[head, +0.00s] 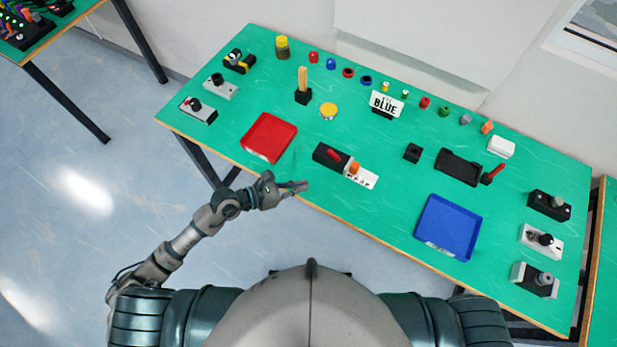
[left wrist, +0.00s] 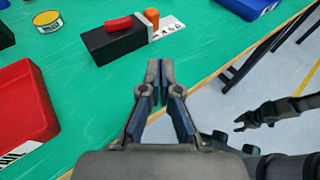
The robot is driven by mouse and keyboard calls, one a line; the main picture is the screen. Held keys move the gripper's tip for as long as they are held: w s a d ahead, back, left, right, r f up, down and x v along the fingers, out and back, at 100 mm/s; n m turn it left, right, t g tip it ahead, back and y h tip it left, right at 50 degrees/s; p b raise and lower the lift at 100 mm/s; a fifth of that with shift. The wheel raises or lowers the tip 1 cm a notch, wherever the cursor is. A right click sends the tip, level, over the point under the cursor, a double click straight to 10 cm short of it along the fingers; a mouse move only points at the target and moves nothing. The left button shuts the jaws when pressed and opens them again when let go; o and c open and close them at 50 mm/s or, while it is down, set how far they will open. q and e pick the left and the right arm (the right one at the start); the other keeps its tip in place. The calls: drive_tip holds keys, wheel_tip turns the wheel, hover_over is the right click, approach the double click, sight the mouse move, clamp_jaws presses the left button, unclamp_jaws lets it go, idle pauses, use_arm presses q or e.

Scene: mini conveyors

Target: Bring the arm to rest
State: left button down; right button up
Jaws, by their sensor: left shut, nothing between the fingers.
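My left arm comes in from the left in the head view. Its gripper (head: 297,187) is shut and empty, at the table's front edge. In the left wrist view the fingertips of this gripper (left wrist: 160,75) are together with nothing between them. The black and white conveyor block (head: 345,167) with a red piece and an orange piece on it lies just beyond the gripper, apart from it. A dark arm end that looks like my right gripper (left wrist: 243,122) shows small at the right of the left wrist view, over the floor; its fingers are too small to judge.
The green table (head: 220,135) holds a red tray (head: 268,138) left of the conveyor block and a blue tray (head: 448,228) to the right. Button boxes stand at both ends.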

use_arm(q)
drive_tip(key=shift+s+a+r, duration=0.1)
drive_tip(key=shift+s+a, duration=0.05)
drive_tip(key=shift+a, duration=0.35)
